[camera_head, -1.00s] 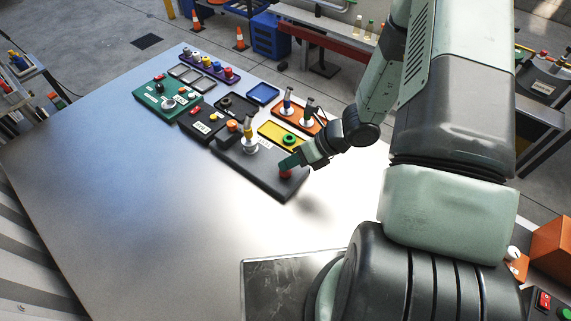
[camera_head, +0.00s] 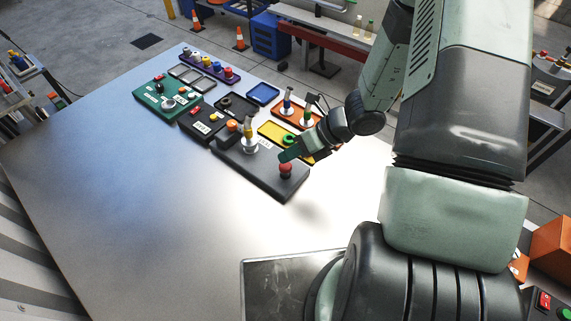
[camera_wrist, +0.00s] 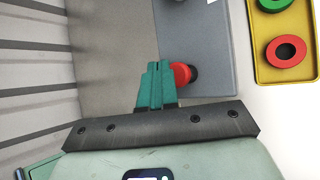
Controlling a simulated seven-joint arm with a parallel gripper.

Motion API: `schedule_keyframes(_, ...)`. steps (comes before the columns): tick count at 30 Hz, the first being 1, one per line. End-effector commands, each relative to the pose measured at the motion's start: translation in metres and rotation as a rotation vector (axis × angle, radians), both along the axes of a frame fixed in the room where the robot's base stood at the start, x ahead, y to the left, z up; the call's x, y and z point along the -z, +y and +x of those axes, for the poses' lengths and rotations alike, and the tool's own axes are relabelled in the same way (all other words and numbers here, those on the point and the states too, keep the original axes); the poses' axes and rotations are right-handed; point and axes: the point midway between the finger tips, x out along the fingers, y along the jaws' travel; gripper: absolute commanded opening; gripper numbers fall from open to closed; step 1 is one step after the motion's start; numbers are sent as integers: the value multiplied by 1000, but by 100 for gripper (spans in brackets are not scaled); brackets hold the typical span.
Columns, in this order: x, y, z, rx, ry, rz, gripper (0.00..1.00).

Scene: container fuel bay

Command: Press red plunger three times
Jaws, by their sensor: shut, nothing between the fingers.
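The red plunger (camera_head: 286,169) is a round red knob standing on the near end of a dark grey panel (camera_head: 262,173). It also shows in the wrist view (camera_wrist: 183,75), just right of the fingertips and partly hidden by them. My gripper (camera_head: 284,156) is shut and empty, its green fingers together. In the wrist view the fingertips (camera_wrist: 158,66) overlap the plunger's left edge. I cannot tell whether they touch it.
A yellow tray (camera_head: 267,130) with a green ring (camera_head: 288,139) lies close behind the panel. A grey-and-yellow lever (camera_head: 249,135) stands on the panel. A dark box (camera_head: 203,122), a green box (camera_head: 163,100) and an orange tray (camera_head: 313,117) are beyond. The table's left side is clear.

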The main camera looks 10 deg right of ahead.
Motion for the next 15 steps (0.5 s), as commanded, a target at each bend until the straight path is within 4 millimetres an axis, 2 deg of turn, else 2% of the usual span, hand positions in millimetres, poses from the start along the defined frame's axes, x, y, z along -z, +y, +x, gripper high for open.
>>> schedule_keyframes(8, -3, 0, 0, 0, -1, 1, 0)
schedule_keyframes(15, -26, 0, 0, -1, -3, -1, 0)
